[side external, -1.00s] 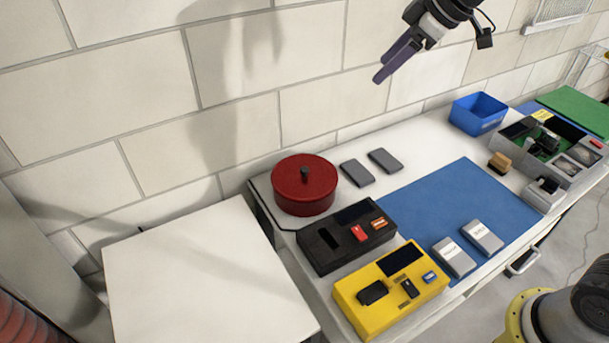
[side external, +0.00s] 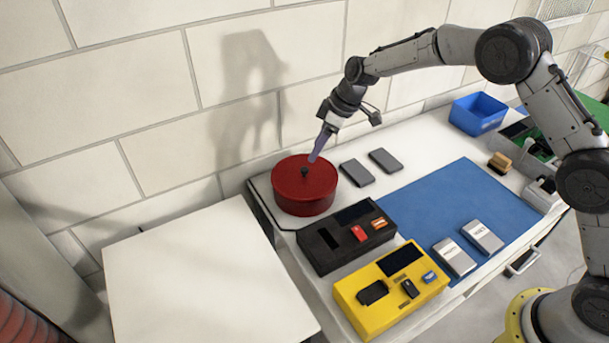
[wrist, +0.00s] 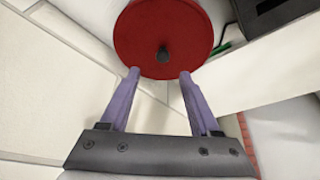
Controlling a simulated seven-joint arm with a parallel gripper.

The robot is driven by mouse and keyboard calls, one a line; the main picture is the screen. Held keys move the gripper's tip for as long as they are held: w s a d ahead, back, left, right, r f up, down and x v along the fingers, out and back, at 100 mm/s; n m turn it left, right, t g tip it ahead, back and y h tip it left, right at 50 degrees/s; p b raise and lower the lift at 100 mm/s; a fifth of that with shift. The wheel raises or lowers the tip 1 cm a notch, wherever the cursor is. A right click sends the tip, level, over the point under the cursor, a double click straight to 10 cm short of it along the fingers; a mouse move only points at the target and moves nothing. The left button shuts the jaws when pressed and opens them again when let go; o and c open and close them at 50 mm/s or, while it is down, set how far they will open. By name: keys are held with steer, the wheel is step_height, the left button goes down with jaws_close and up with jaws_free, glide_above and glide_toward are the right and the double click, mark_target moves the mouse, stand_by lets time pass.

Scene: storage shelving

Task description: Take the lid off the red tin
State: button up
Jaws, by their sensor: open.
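The round red tin (side external: 304,194) stands upright at the left end of the white table, against the brick wall. Its red lid (side external: 290,172) is on top, with a small black knob (side external: 304,172) in the middle. In the wrist view the lid (wrist: 150,30) fills the top centre, and its knob (wrist: 163,55) lies ahead of the fingertips, between their lines. My gripper (side external: 313,158) is above the lid, tilted downward. In the wrist view my gripper (wrist: 159,73) shows two purple fingers spread apart with nothing between them. Whether the fingertips touch the lid is unclear.
A black box (side external: 345,238) and a yellow box (side external: 391,290) stand in front of the tin. Two grey cases (side external: 357,172) lie to its right, near a blue mat (side external: 455,210). A bare white surface (side external: 200,270) is at the left. A blue bin (side external: 478,113) stands farther right.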

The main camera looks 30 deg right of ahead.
mark_target(304, 168)
steer(key=shift+s+x, duration=0.2)
steer(key=shift+x, duration=3.5)
steer(key=shift+a, duration=0.15)
jaws_close()
